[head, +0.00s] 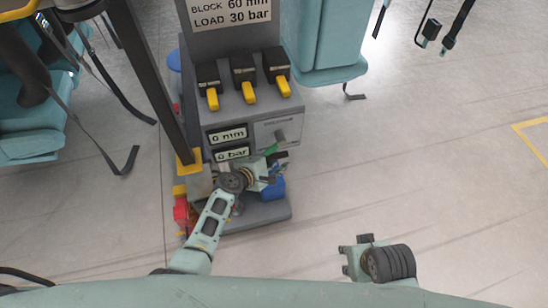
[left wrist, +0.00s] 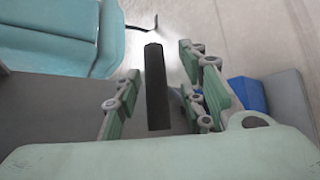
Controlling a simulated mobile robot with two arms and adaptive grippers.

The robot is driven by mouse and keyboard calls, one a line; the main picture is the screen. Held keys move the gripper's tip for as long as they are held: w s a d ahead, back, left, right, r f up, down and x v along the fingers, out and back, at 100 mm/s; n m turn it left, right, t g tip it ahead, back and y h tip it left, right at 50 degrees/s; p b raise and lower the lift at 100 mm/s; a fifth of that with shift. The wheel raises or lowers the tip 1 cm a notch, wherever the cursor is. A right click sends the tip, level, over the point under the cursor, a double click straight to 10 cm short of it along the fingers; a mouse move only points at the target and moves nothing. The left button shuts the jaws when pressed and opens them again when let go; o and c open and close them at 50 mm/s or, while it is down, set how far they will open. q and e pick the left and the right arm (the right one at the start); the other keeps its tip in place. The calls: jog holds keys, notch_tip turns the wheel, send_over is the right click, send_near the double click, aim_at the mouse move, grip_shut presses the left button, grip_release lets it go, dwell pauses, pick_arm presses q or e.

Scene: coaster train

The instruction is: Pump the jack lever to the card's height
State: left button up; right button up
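The card (head: 232,11) on top of the grey jack console reads "BLOCK 60 mm" and "LOAD 30 bar". The displays read "0 mm" (head: 228,135) and "0 bar" (head: 232,153). My left gripper (head: 272,168) is low at the console's front right, partly hidden by its own wrist. In the left wrist view, a dark bar (left wrist: 156,88), which looks like the jack lever, stands between its spread fingers. Gaps show on both sides, so the gripper is open around it. My right gripper (head: 350,256) hangs over the floor at lower right, empty; its finger opening is unclear.
Several yellow-handled levers (head: 248,92) sit on the console above the displays. A dark post with a yellow foot (head: 188,158) stands at its left. A blue part (head: 274,188) lies below my left gripper. Teal seats (head: 330,40) flank the console. Floor at right is clear.

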pick_arm(q)
jog(key=shift+s, duration=0.15)
jog(key=v, duration=1.1)
jog(key=shift+s+a+r, duration=0.2)
jog(key=shift+a+r, duration=0.05)
jog(key=shift+a, duration=0.05)
jog(key=shift+o, duration=0.3)
